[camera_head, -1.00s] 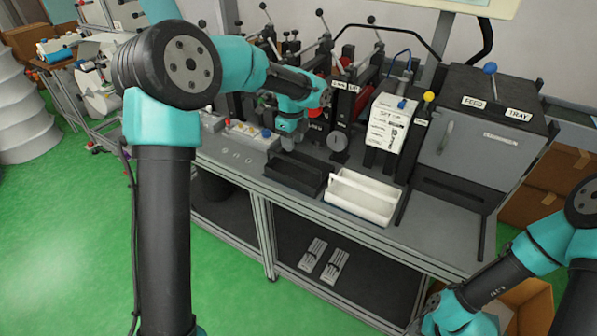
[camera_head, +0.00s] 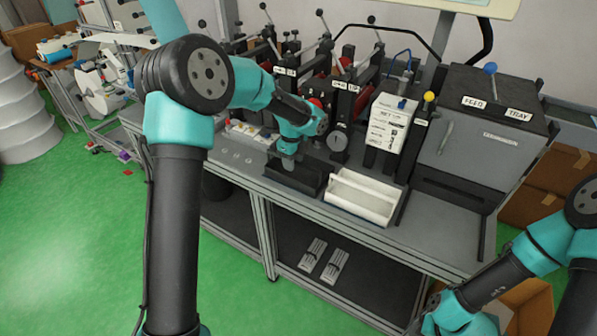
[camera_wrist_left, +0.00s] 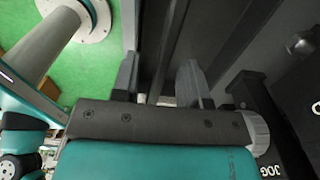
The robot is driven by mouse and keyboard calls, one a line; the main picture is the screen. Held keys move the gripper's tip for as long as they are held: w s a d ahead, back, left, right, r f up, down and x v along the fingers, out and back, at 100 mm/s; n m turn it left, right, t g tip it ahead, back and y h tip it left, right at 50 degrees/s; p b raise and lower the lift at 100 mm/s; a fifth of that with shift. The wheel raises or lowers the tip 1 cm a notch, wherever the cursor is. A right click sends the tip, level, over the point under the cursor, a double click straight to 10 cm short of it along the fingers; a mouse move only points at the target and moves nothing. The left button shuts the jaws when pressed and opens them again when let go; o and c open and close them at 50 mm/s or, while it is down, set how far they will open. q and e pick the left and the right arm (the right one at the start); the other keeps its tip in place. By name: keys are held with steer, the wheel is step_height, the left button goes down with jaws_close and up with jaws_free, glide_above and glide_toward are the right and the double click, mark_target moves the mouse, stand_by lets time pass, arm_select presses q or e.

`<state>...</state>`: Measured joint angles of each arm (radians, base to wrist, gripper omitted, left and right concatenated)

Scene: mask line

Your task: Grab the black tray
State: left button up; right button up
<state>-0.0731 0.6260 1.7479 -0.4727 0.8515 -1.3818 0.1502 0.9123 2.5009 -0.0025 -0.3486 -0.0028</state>
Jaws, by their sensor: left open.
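The black tray (camera_head: 293,184) sits on the grey bench, just left of the white tray (camera_head: 362,197) in the head view. My left gripper (camera_head: 287,166) is over the black tray and hides part of it. In the left wrist view its two fingers (camera_wrist_left: 158,78) are spread apart. A long dark wall, apparently the black tray's (camera_wrist_left: 160,35), runs up between and beyond them. I cannot tell whether the fingers touch it. My right arm is at the lower right, away from the trays; its fingers are too unclear to read.
The grey feed machine (camera_head: 478,140) stands to the right on the bench. Upright fixtures with levers and a label sheet (camera_head: 389,122) stand close behind the trays. A button panel (camera_head: 247,133) lies to the left. Bare bench top (camera_head: 440,230) lies right of the white tray.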

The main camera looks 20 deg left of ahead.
arm_select(q)
steer(key=shift+f, duration=1.5)
steer(key=shift+c, duration=0.2)
jaws_close()
